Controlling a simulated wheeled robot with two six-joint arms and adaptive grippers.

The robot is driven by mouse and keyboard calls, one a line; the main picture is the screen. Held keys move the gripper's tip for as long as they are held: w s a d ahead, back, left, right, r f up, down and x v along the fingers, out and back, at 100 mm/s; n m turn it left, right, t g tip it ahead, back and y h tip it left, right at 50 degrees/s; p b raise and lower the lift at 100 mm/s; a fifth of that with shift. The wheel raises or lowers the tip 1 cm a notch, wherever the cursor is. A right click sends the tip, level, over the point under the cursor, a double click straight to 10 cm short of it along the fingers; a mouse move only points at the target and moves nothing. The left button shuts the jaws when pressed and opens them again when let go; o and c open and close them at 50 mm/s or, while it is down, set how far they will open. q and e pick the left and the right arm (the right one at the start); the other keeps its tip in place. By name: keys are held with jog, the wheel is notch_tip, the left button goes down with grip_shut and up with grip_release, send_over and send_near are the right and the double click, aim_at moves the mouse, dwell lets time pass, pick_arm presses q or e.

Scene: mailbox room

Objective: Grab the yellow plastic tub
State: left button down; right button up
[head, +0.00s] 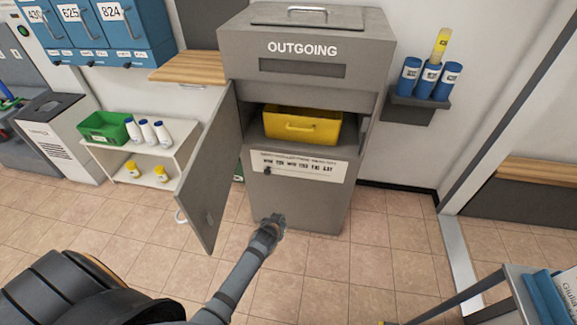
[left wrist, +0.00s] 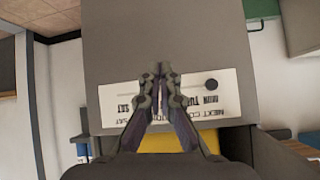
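The yellow plastic tub (head: 302,127) sits inside the open compartment of the grey OUTGOING mailbox (head: 300,205). Its front wall with a handle faces out. The mailbox door (head: 208,170) is swung open to the left. My left gripper (head: 270,222) is in front of the mailbox, below the tub and apart from it. In the left wrist view the two fingertips (left wrist: 161,72) are together with nothing between them, before the white notice label. Part of the tub (left wrist: 168,139) shows behind the fingers in that view. My right gripper is not in view.
A white shelf (head: 150,160) with a green bin (head: 104,127) and bottles stands left of the open door. A wall holder (head: 422,106) with blue tubes is at the right. A cart with a blue bin (head: 545,298) is at the lower right. Tiled floor before the mailbox is clear.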

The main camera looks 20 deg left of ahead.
pick_arm(q)
jog(key=s+a+f+g, duration=0.1)
jog(key=s+f+g, duration=0.1)
jog(key=s+f, duration=0.6)
jog(key=s+a+f+g, duration=0.1)
jog(key=s+f+g, duration=0.2)
jog(key=s+f, duration=0.5)
jog(key=s+a+f+m+g+h, duration=0.1)
jog(key=s+f+g, duration=0.2)
jog(key=s+f, duration=0.5)
jog(key=s, duration=1)
jog(key=shift+f, duration=0.2)
jog(key=shift+a, duration=0.15)
